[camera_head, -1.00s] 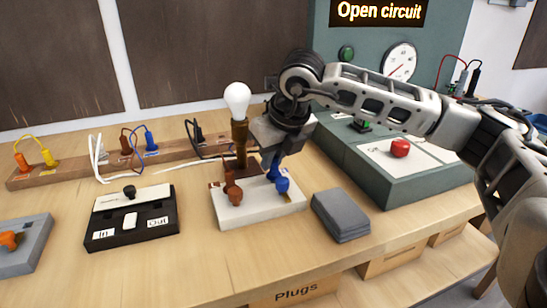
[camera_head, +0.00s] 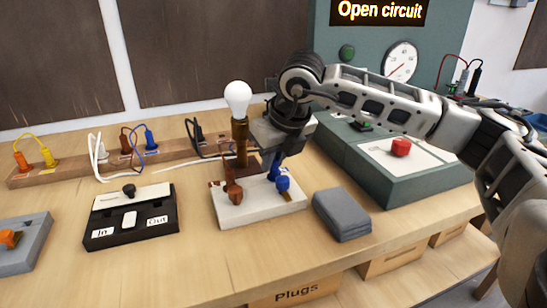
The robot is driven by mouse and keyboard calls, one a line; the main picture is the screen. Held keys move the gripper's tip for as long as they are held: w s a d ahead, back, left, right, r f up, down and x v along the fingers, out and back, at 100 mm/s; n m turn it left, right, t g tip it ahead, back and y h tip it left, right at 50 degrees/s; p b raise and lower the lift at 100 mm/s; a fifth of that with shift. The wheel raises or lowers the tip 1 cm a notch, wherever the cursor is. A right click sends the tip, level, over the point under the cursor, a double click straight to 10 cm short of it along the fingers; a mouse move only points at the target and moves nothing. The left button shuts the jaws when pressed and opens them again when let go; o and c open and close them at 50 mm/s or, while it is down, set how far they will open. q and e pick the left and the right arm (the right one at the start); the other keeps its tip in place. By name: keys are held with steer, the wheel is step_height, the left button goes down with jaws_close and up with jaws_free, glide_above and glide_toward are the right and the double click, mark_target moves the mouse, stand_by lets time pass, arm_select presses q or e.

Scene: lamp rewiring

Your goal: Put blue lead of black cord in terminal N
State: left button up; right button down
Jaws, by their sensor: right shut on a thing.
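My right gripper (camera_head: 274,158) reaches in from the right and points down over the white lamp base (camera_head: 258,206). It is shut on a blue lead (camera_head: 282,181) at the right side of that base, which appears to sit at or just above a terminal there; I cannot tell whether it is fully in. A brown lead (camera_head: 233,189) stands upright at the left side of the base. The black cord (camera_head: 198,136) lies at the wooden rack behind. My left gripper is not in view.
A black box marked In and Out (camera_head: 131,218) stands left of the lamp base. A grey block (camera_head: 341,214) lies to its right. The green tester (camera_head: 410,180) with a red button (camera_head: 401,147) reads "Open circuit". A wooden rack (camera_head: 72,168) holds coloured leads.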

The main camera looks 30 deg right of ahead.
steer(key=shift+f, duration=0.25)
steer(key=c, duration=1.3)
jaws_free()
steer(key=shift+r, duration=0.35)
steer(key=v, duration=1.5)
steer(key=shift+s+r, duration=0.1)
steer(key=shift+s, duration=0.15)
